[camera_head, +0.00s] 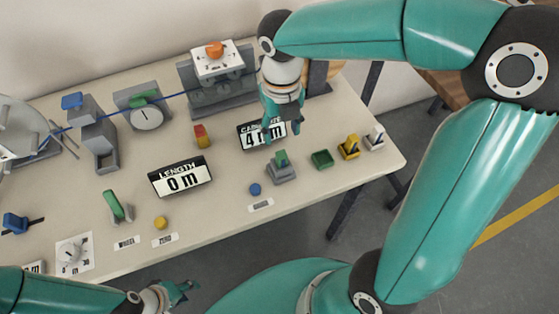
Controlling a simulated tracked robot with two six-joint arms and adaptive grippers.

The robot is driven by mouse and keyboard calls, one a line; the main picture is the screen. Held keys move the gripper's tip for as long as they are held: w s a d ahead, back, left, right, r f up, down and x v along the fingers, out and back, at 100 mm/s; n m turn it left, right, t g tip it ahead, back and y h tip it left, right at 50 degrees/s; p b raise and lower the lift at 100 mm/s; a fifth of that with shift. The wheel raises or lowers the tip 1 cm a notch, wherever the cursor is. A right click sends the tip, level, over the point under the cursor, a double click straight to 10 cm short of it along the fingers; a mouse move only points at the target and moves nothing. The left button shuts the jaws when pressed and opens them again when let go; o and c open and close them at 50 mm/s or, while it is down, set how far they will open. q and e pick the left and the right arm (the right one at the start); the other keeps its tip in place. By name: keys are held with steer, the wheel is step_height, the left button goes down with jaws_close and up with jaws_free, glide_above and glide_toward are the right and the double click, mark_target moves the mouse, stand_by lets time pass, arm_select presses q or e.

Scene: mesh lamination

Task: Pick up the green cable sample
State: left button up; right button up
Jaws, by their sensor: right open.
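Several small green pieces are in view, and I cannot tell for certain which one is the cable sample. A green piece (280,156) stands in a grey block near the table's front right. A flat green square holder (321,159) lies just right of it. My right gripper (282,128) points down, open and empty, above and behind the grey block, partly covering the "4 m" display (254,135). My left gripper (181,290) is low at the front, off the table's edge; its jaws are too small to judge.
A yellow holder (349,148) and a white holder (374,140) stand to the right. A "LENGTH 0 m" display (180,177), a green lever (113,201) and blue and yellow buttons lie left. A blue cable (170,96) runs across the machines at the back.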

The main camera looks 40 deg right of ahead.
mark_target(281, 154)
step_height(281, 154, down, 4)
steer(key=shift+r, duration=0.1)
steer(key=shift+s+a+f, duration=0.1)
steer(key=shift+s+f, duration=0.1)
steer(key=shift+f, duration=1.2)
steer(key=shift+s+a+f, duration=0.1)
steer(key=shift+s+f, duration=0.05)
steer(key=shift+f, duration=1.2)
jaws_close()
